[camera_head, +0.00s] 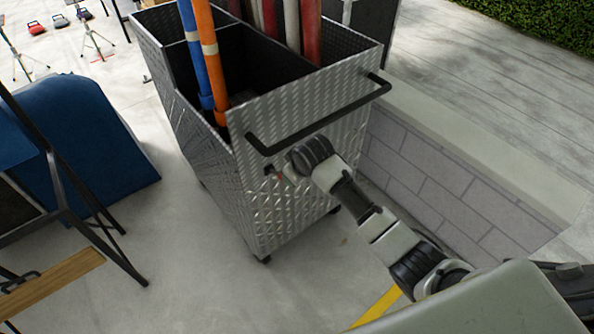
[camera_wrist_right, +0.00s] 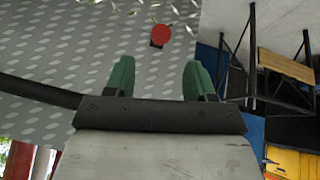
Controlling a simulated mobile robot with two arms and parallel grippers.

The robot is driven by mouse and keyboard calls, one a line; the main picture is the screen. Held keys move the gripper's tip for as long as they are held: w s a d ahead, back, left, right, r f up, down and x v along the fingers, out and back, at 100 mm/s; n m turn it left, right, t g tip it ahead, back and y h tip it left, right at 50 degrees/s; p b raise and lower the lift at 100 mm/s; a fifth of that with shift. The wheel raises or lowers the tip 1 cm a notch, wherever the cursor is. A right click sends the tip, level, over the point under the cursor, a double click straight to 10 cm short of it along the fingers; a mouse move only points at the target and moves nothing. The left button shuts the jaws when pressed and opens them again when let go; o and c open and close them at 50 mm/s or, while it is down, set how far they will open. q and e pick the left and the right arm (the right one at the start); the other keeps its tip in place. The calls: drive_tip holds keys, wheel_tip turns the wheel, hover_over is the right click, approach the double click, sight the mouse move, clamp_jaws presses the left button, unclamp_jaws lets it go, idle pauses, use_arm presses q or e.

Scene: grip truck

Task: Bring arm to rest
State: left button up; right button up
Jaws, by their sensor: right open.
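My right arm reaches in from the lower right of the head view, and its wrist is close to the diamond-plate metal cart (camera_head: 285,205), just below the cart's black handle (camera_head: 320,118). My right gripper (camera_wrist_right: 158,80) shows in the right wrist view with two green fingertips spread apart and nothing between them. It faces the cart's patterned wall. A small red round piece (camera_wrist_right: 160,35) on that wall lies beyond the fingertips. In the head view the fingers are mostly hidden by the wrist. My left gripper is in neither view.
The cart holds several upright poles, among them blue (camera_head: 193,50) and orange (camera_head: 208,50) ones. A low block wall (camera_head: 440,180) runs along the right. A blue padded block (camera_head: 95,150) and a dark metal frame stand at left. Pale floor (camera_head: 190,270) is open in front.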

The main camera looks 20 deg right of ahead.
drive_tip(key=shift+s+r, duration=0.15)
drive_tip(key=shift+r, duration=0.1)
idle(0.3)
drive_tip(key=s+d+f+m+g+b, duration=0.1)
drive_tip(key=s+f, duration=0.6)
drive_tip(key=f, duration=0.4)
drive_tip(key=s+d+f+m+g+b, duration=0.1)
drive_tip(key=s+d+f, duration=0.1)
drive_tip(key=s+f, duration=0.7)
drive_tip(key=s+d+f+g+b, duration=0.1)
drive_tip(key=s+f, duration=0.4)
drive_tip(key=f, duration=0.8)
drive_tip(key=s+f, duration=0.4)
drive_tip(key=s, duration=0.6)
drive_tip(key=s+d+f+g+b, duration=0.1)
drive_tip(key=s+f, duration=0.3)
drive_tip(key=s, duration=0.6)
drive_tip(key=s+f+m+g, duration=0.1)
drive_tip(key=s+f, duration=0.3)
drive_tip(key=s, duration=0.6)
drive_tip(key=shift+d+h, duration=0.2)
drive_tip(key=shift+h, duration=0.2)
